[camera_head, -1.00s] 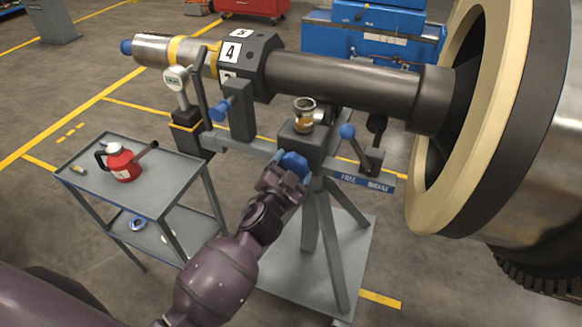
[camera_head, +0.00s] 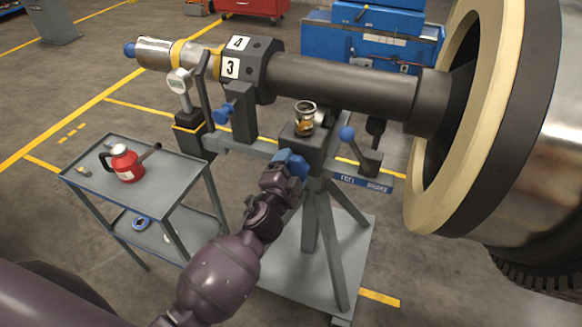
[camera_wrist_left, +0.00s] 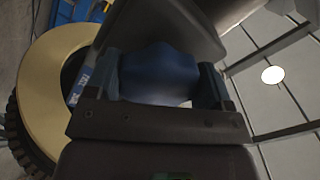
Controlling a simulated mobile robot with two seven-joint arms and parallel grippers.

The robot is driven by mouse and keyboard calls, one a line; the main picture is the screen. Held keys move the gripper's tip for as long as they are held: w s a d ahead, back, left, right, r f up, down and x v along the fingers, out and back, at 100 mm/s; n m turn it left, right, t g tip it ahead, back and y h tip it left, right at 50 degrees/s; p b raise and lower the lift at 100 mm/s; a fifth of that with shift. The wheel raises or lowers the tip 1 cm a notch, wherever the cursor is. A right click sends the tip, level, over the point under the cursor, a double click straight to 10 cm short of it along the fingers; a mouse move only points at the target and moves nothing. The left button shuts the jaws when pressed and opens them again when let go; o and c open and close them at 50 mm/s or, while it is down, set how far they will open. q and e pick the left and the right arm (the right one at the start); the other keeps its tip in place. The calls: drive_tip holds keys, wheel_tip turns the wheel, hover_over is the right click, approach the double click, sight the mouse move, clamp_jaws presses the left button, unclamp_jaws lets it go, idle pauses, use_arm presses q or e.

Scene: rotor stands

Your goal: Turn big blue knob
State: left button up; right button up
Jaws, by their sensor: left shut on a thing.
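The big blue knob (camera_head: 297,163) sits on the front of the dark block at the top of the grey stand. My left gripper (camera_head: 288,168) is shut on it, and its fingers hide part of the knob. In the left wrist view the blue knob (camera_wrist_left: 157,75) fills the gap between the two fingers of my left gripper (camera_wrist_left: 160,88). The dark rotor shaft (camera_head: 340,82) lies above the stand, with white number plates 4 and 3 facing me on its hexagonal collar (camera_head: 262,70). My right gripper is not in view.
A grey cart (camera_head: 150,200) with a red oil can (camera_head: 123,164) stands at the left. A glass cup (camera_head: 305,118) is on top of the block. A blue-knobbed lever (camera_head: 347,134) is right of it. The large rotor disc (camera_head: 470,150) is at the right.

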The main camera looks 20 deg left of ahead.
use_arm(q)
drive_tip(key=shift+m+p, duration=0.35)
drive_tip(key=shift+m, duration=1.35)
drive_tip(key=o, duration=0.9)
drive_tip(key=shift+r, duration=0.1)
drive_tip(key=s, duration=1)
drive_tip(key=shift+s+a, duration=0.2)
drive_tip(key=shift+s, duration=0.2)
